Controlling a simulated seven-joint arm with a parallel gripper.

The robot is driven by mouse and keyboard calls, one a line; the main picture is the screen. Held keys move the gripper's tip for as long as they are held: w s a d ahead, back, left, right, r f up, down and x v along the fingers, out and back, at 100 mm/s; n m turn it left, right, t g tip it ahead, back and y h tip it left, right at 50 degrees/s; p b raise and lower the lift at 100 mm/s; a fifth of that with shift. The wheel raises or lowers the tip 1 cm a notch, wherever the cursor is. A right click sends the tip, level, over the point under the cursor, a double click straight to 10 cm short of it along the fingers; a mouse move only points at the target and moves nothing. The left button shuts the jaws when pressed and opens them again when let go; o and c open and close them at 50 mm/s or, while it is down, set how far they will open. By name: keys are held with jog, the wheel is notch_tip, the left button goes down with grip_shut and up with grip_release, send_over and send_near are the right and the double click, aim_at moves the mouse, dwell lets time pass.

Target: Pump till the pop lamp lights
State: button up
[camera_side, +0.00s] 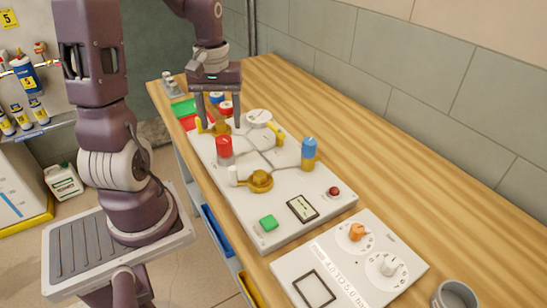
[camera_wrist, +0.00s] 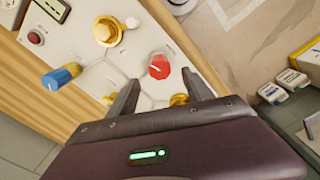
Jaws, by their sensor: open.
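A white panel (camera_side: 285,225) on the bench carries the controls. A small dark red dome (camera_side: 334,192), perhaps the lamp, looks unlit; it also shows in the wrist view (camera_wrist: 36,37). A brass hub (camera_side: 261,181) has a white-tipped lever pointing left. A red knob (camera_side: 224,147) and a blue knob (camera_side: 309,150) stand upright. No part is clearly marked as the pump. My gripper (camera_side: 218,122) is open, its fingers pointing down over the far end of the panel, around or just above a brass valve (camera_side: 222,129). Contact cannot be told.
A second white plate with dials (camera_side: 345,262) and a grey cup (camera_side: 455,296) stand nearer. The bench's right side is clear.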

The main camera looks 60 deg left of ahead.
aim_at(223, 139)
notch_tip(223, 139, down, 7)
jog(key=shift+r, duration=0.1)
grip_shut()
jog(key=m, duration=0.5)
dwell(0.3)
grip_release()
